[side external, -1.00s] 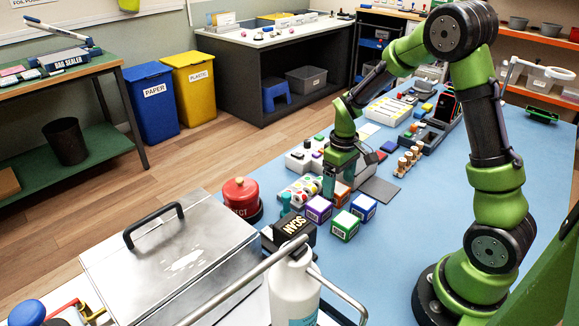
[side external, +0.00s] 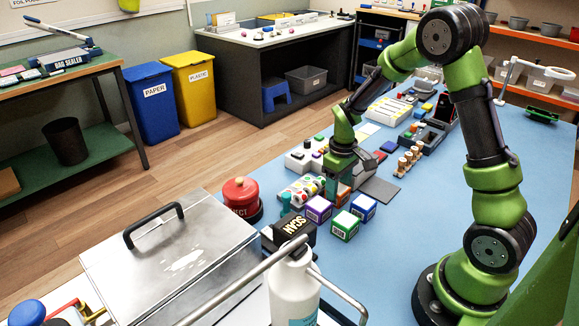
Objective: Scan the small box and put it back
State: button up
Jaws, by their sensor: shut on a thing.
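The scanner (side external: 294,228), a black block with the word SCAN on it, stands at the near left of the blue table. Small labelled boxes stand behind and right of it: a purple box (side external: 318,209), a green box (side external: 344,226) and a blue box (side external: 363,207). An orange box (side external: 342,197) is at the back of this group, mostly hidden by my gripper (side external: 337,192). My gripper points down and is shut on the orange box, low over the table. I cannot tell whether the box touches the table.
A red domed button (side external: 241,196) is left of the boxes. A tray with coloured spots (side external: 302,188) lies close to my gripper's left. A dark flat pad (side external: 379,190) and wooden pegs (side external: 408,161) are to the right. A white bottle (side external: 295,285) stands in front.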

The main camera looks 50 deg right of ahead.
notch_tip(320, 180, up, 8)
jog(key=shift+r, duration=0.15)
jog(key=s+a+r, duration=0.1)
jog(key=s+a, duration=0.1)
jog(key=a, duration=0.4)
jog(key=s+a+r, duration=0.1)
jog(key=s+a, duration=0.2)
jog(key=a, duration=0.4)
jog(key=shift+w+d+f, duration=0.15)
jog(key=shift+f, duration=0.9)
jog(key=shift+w+d+f, duration=0.1)
jog(key=shift+d+f, duration=0.05)
jog(key=shift+f, duration=0.9)
jog(key=shift+d, duration=0.15)
